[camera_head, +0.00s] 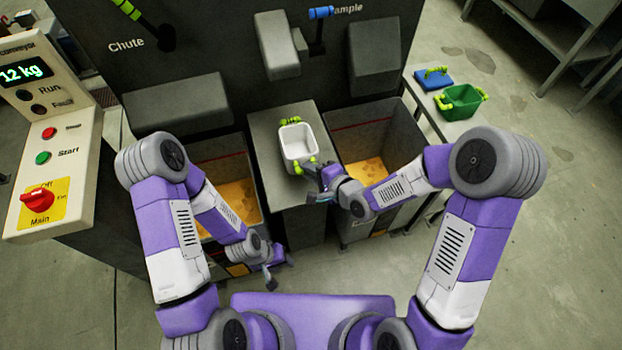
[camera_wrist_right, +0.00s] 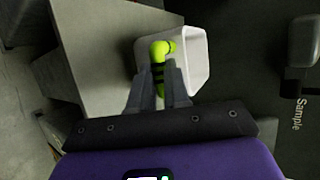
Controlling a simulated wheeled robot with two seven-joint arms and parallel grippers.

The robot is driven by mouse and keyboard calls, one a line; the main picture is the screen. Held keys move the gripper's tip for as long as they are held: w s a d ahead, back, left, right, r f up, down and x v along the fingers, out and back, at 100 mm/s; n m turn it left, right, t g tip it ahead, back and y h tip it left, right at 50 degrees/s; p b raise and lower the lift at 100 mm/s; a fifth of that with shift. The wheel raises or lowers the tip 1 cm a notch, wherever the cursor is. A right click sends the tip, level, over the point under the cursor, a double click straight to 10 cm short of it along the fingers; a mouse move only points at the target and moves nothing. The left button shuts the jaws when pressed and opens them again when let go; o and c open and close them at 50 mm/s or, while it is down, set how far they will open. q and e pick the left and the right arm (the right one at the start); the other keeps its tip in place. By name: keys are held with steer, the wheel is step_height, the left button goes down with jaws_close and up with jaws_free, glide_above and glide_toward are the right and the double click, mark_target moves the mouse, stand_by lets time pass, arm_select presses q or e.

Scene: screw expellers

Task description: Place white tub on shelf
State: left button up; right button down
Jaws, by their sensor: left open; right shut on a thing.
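The white tub (camera_head: 298,143) is at the grey shelf (camera_head: 266,132) between the two bins in the head view. It looks upright and empty, with a green handle at its far and near ends. My right gripper (camera_head: 312,172) is shut on the tub's near green handle. In the right wrist view the fingers close around the green handle (camera_wrist_right: 158,62), with the white tub (camera_wrist_right: 193,62) beyond it. I cannot tell whether the tub's bottom touches the shelf. My left gripper (camera_head: 277,272) is open and empty, low in front of the left bin, away from the tub.
A left bin (camera_head: 252,185) and a right bin (camera_head: 375,133) hold yellow-brown material. A table (camera_head: 447,128) at the right carries a green tub (camera_head: 460,101) and a blue object (camera_head: 433,80). A control panel (camera_head: 50,140) stands at the left. Grey machine housings overhang the shelf's back.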

steer(key=shift+f+b, duration=0.6)
steer(key=shift+f, duration=1.1)
steer(key=shift+f, duration=0.15)
steer(key=c, duration=1.1)
jaws_free()
